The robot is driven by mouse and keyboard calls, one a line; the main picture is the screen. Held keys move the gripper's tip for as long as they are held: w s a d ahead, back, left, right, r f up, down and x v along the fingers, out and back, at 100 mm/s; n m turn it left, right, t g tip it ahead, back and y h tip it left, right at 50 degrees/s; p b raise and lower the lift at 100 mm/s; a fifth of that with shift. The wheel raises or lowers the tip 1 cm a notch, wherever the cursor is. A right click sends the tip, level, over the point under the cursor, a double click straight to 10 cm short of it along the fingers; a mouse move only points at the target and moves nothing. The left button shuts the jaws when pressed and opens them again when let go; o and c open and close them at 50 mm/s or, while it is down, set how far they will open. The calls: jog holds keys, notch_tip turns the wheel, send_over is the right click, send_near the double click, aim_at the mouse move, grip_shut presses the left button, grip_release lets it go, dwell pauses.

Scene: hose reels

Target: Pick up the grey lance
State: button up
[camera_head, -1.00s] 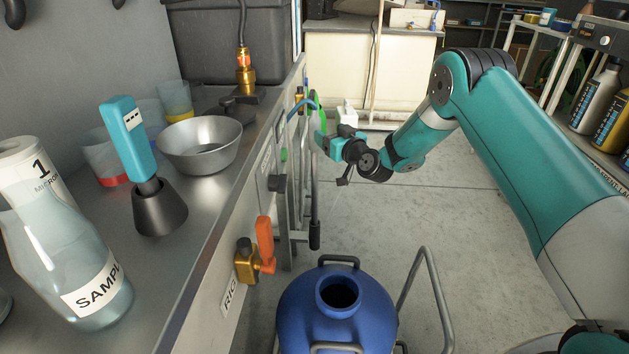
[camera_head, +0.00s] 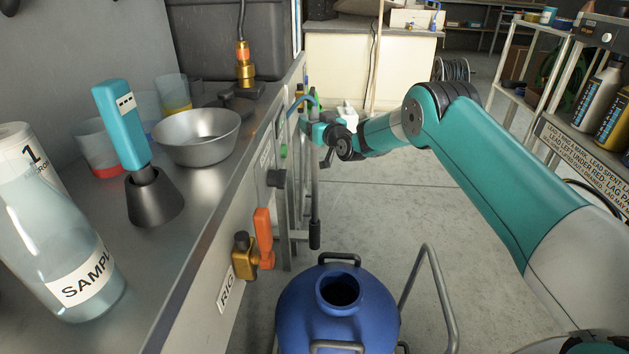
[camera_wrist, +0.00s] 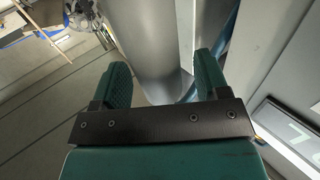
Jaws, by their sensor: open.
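The grey lance (camera_head: 315,195) hangs upright along the side of the bench in the head view, a slim grey tube with a dark lower end. My gripper (camera_head: 312,128) is at its upper part, close to the bench side. In the wrist view my gripper (camera_wrist: 163,72) is open, with its two teal fingers apart. A large smooth grey tube, seemingly the lance (camera_wrist: 160,40), shows between and beyond the fingers. I cannot tell whether either finger touches it. My wrist partly hides the lance's upper part in the head view.
A blue drum (camera_head: 337,312) with a grey handle frame stands on the floor below. An orange-handled valve (camera_head: 263,238) sticks out from the bench side. A metal bowl (camera_head: 197,140) and a sample bottle (camera_head: 60,240) stand on the bench.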

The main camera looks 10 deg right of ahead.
jog(key=shift+c, duration=0.4)
grip_shut()
jog(key=shift+r, duration=0.1)
